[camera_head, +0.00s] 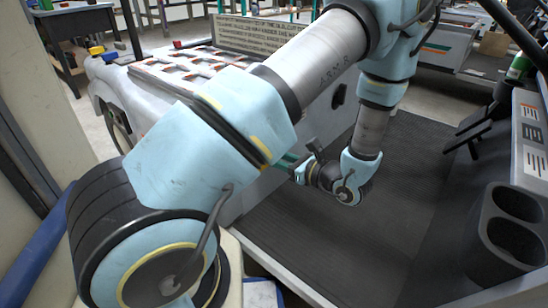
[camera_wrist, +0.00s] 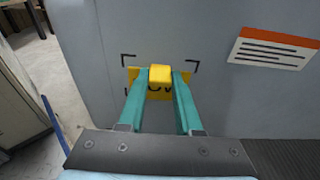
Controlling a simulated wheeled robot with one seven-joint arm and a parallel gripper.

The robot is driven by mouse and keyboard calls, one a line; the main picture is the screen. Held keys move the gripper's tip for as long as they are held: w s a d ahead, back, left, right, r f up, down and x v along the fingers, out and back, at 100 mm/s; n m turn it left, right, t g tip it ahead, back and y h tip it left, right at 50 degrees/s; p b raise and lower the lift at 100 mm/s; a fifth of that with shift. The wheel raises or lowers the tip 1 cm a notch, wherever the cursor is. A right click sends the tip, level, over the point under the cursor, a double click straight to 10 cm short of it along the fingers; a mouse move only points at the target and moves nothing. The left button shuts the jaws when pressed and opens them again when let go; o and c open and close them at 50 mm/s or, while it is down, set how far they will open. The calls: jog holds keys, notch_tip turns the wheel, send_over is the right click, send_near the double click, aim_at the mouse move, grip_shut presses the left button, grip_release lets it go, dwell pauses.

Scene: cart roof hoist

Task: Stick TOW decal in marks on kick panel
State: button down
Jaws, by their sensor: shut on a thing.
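In the wrist view my gripper (camera_wrist: 161,78) is shut on a small yellow block on the TOW decal (camera_wrist: 133,74), a yellow plate with black lettering. The fingers and block hide part of the letters. The decal is in front of the grey kick panel (camera_wrist: 95,50), inside black corner marks (camera_wrist: 193,65). The upper left, upper right and part of the lower left marks show; the lower right is hidden. I cannot tell whether the decal touches the panel. In the head view my gripper (camera_head: 297,170) faces the panel, and the decal is not visible.
A white label with an orange band (camera_wrist: 275,47) is on the panel to the right. In the head view a dark ribbed floor mat (camera_head: 330,235) lies below my wrist. A dashboard with cup holders (camera_head: 505,235) and pedals (camera_head: 475,130) are at the right.

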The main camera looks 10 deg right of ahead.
jog(key=shift+w+a+p, duration=0.35)
jog(key=shift+w+a, duration=0.1)
dwell(2.2)
jog(key=shift+c, duration=0.2)
grip_release()
dwell(0.4)
jog(key=f+p+v, duration=0.1)
jog(key=v, duration=0.6)
dwell(0.6)
